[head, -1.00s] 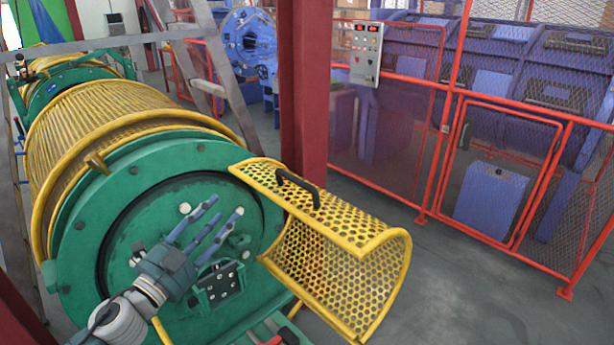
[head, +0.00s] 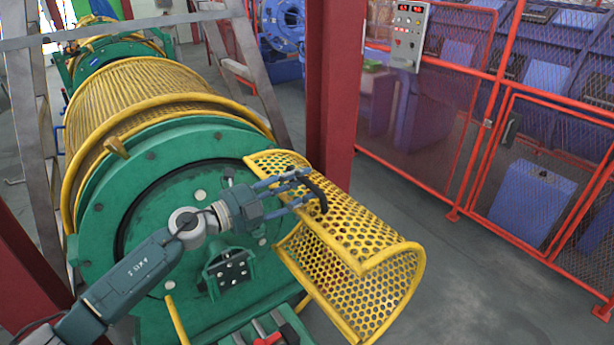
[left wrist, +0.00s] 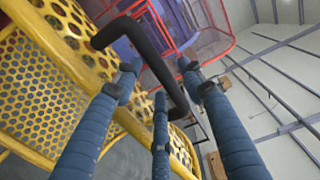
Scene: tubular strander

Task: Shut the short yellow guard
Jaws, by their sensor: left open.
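The short yellow guard (head: 350,226) is a curved perforated cover, standing swung out to the right of the green round housing (head: 105,220). Its black handle (head: 319,195) is on the upper face near the housing. My left gripper (head: 303,187) is at this handle, its blue-grey fingers open. In the left wrist view the fingers (left wrist: 160,80) point towards the black handle (left wrist: 158,50), which runs across in front of them; I cannot tell whether they touch it. The yellow guard (left wrist: 40,85) fills the left of that view. My right gripper is not in view.
A dark red post (head: 335,90) stands just behind the guard. A long yellow ribbed guard (head: 150,90) covers the machine behind the housing. Red mesh fencing (head: 500,130) and a control box (head: 409,36) are at the right. Grey floor right of the guard is clear.

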